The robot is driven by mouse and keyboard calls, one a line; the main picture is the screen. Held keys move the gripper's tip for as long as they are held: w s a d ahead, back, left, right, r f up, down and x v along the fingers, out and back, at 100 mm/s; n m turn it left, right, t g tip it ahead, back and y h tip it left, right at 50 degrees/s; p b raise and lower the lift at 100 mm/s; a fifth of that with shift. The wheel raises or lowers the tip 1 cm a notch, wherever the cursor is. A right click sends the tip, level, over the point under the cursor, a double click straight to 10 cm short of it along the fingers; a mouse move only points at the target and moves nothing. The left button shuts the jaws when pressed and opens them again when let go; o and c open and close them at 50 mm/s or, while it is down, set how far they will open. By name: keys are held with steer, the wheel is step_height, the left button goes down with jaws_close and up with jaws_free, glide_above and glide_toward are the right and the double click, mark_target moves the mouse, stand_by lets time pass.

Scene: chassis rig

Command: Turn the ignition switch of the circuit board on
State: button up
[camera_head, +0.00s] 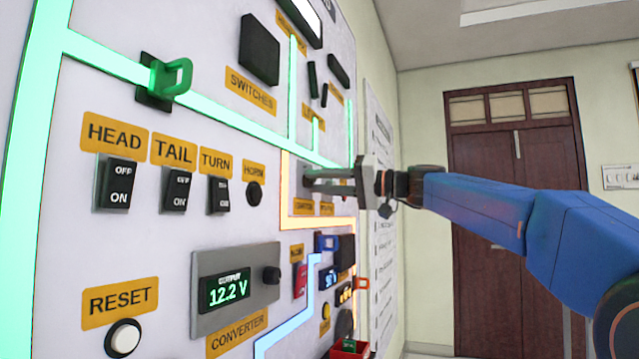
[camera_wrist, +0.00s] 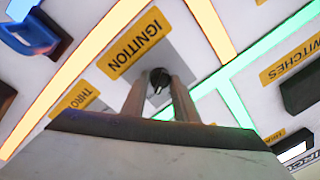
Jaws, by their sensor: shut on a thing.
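The circuit board (camera_head: 225,90) is a white upright panel on the left of the head view, with labelled switches and glowing lines. The ignition switch (camera_wrist: 158,76) is a small black knob on a grey plate beside the yellow IGNITION label (camera_wrist: 138,43) in the wrist view. My gripper (camera_head: 312,180) reaches the panel from the right in the head view. In the wrist view my gripper (camera_wrist: 159,88) has one finger on each side of the knob and is shut on it.
HEAD, TAIL and TURN rocker switches (camera_head: 176,190) and a horn button (camera_head: 254,193) sit left of my gripper. A green handle (camera_head: 172,77) sticks out at upper left. The converter (camera_head: 237,290) and a blue part (camera_wrist: 30,35) are nearby. Open room lies right of the panel.

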steer(key=o, duration=1.1)
steer(key=shift+c, duration=0.2)
steer(key=shift+d, duration=0.1)
steer(key=v, duration=1.7)
steer(key=shift+d+f, duration=0.15)
steer(key=shift+d, duration=0.05)
steer(key=s+d+f+m+h, duration=0.15)
steer(key=s+f+h, duration=0.5)
steer(key=f, duration=0.85)
steer(key=s+f+m+h, duration=0.3)
steer(key=s+f, duration=0.6)
steer(key=f, duration=0.6)
steer(key=s+d+f+h, duration=0.2)
steer(key=s+d+f, duration=0.2)
steer(key=f, duration=0.5)
steer(key=s+d+f+h, duration=0.3)
steer(key=s+d+f, duration=0.2)
steer(key=s+f, duration=0.3)
steer(key=s+d+f+g+h, duration=0.1)
steer(key=s+d+f+h, duration=0.2)
steer(key=f, duration=0.8)
steer(key=s+d, duration=0.2)
steer(key=s, duration=0.2)
